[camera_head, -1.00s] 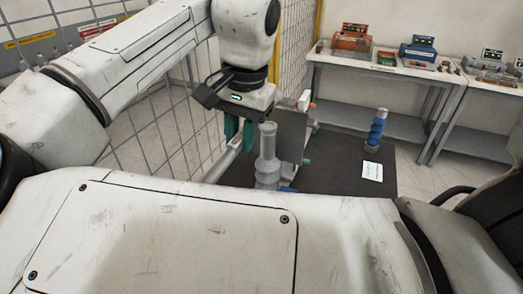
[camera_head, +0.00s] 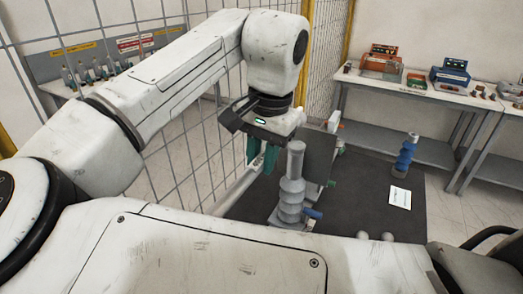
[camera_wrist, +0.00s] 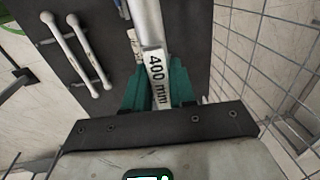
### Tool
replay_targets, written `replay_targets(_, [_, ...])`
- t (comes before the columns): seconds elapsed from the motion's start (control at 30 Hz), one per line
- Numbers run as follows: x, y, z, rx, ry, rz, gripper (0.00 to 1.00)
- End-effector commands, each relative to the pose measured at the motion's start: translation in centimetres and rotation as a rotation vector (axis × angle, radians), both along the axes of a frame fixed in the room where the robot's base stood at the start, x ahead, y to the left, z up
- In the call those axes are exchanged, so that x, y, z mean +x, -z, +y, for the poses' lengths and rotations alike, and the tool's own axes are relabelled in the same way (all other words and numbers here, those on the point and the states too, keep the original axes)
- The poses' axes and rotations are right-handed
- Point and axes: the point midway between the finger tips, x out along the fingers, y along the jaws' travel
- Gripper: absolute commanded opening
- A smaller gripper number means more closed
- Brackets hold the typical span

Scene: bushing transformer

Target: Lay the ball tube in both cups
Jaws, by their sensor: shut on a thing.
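My gripper (camera_head: 262,160) has teal fingers and is shut on a pale tube (camera_wrist: 148,25) marked "400 mm", seen between the fingers in the wrist view. In the head view part of the pale tube (camera_head: 238,192) shows, slanting down to the left of the fingers. The tube's ends are hidden or out of view. A grey ribbed bushing (camera_head: 291,187) stands upright just right of the fingers, apart from them. I cannot make out either cup clearly.
Two thinner rods with ball ends (camera_wrist: 83,60) lie on the dark table (camera_wrist: 115,20). A blue ribbed insulator (camera_head: 404,158) stands near a white card (camera_head: 400,197) on the dark surface. A wire mesh fence (camera_head: 170,120) runs close behind my arm. Shelves with devices (camera_head: 400,100) stand behind.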

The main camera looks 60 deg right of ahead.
Motion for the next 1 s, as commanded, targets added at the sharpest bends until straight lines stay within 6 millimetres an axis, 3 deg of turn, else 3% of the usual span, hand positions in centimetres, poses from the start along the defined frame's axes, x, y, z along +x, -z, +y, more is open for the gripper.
replay_targets(0.53, [-0.1, 5.0, 0.0, -0.001, 0.001, 0.001, 0.0])
replay_targets(1.0, [0.0, 6.2, 0.0, 0.0, 0.001, 0.0, 0.0])
